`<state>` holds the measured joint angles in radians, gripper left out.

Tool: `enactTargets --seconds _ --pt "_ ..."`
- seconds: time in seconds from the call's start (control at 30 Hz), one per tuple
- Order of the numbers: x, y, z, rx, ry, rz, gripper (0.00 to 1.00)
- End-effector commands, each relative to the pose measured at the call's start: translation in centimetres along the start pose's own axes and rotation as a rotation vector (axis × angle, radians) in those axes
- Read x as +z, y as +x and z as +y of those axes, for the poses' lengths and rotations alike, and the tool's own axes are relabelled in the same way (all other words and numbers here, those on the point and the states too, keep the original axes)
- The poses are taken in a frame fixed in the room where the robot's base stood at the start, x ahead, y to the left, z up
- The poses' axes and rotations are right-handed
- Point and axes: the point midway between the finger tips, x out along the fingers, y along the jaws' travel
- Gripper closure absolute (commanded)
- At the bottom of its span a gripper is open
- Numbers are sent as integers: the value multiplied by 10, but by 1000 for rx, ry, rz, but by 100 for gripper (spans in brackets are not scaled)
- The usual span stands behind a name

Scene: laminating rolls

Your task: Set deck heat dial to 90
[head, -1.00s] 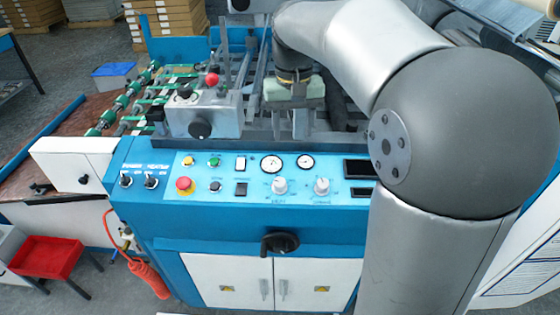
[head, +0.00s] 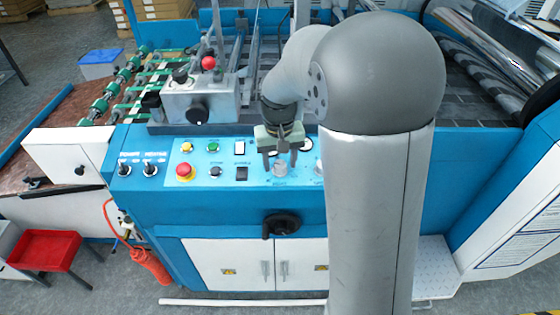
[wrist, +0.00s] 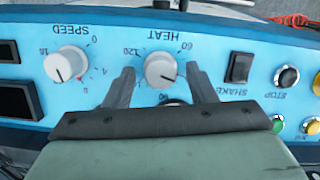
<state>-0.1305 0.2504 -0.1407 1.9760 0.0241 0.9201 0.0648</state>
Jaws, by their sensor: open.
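The heat dial (head: 280,169) is a round white knob on the blue control panel. In the wrist view, which shows the panel upside down, the heat dial (wrist: 161,70) sits under the word HEAT, with 60 and 120 printed beside it. Its pointer setting is hard to read. My gripper (head: 281,164) is open over the dial in the head view. In the wrist view my gripper (wrist: 160,71) has one finger on each side of the dial, with gaps showing. I cannot tell how deep the fingertips reach.
The speed dial (wrist: 66,64) and the black shake switch (wrist: 239,67) flank the heat dial. The stop button (wrist: 287,77) is further along. A red emergency button (head: 184,172) and a grey metal box (head: 200,100) are left of my gripper. A black handle (head: 281,224) protrudes below the panel.

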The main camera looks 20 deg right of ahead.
Motion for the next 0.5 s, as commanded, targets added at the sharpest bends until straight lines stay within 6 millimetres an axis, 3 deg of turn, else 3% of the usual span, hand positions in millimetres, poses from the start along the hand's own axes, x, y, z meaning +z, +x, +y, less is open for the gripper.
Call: enactTargets --seconds 0.37,0.5 --pt "0 7 0 0 0 1 49" --pt "0 7 0 0 0 1 82"
